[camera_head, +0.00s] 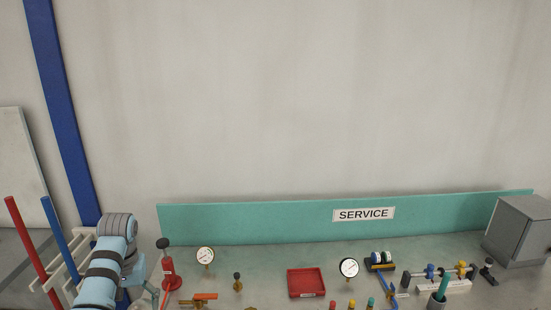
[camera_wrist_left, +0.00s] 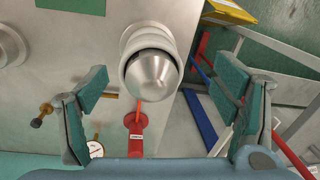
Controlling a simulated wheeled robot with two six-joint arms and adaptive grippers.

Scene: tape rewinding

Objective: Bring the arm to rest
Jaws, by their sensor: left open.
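My left arm (camera_head: 107,270) comes in at the lower left of the head view, light blue with dark bands, beside the coloured poles. In the left wrist view my left gripper (camera_wrist_left: 163,82) is open, its two teal-padded fingers spread wide apart. Nothing is held between them. My right arm and right gripper are not in view.
A red stand (camera_head: 170,274) with a black knob is close to the arm. A gauge (camera_head: 205,256), a red tray (camera_head: 306,283) and a grey box (camera_head: 520,231) stand on the bench. A red pole (camera_head: 27,240) and a blue pole (camera_head: 60,235) rise at left. Space above the bench is clear.

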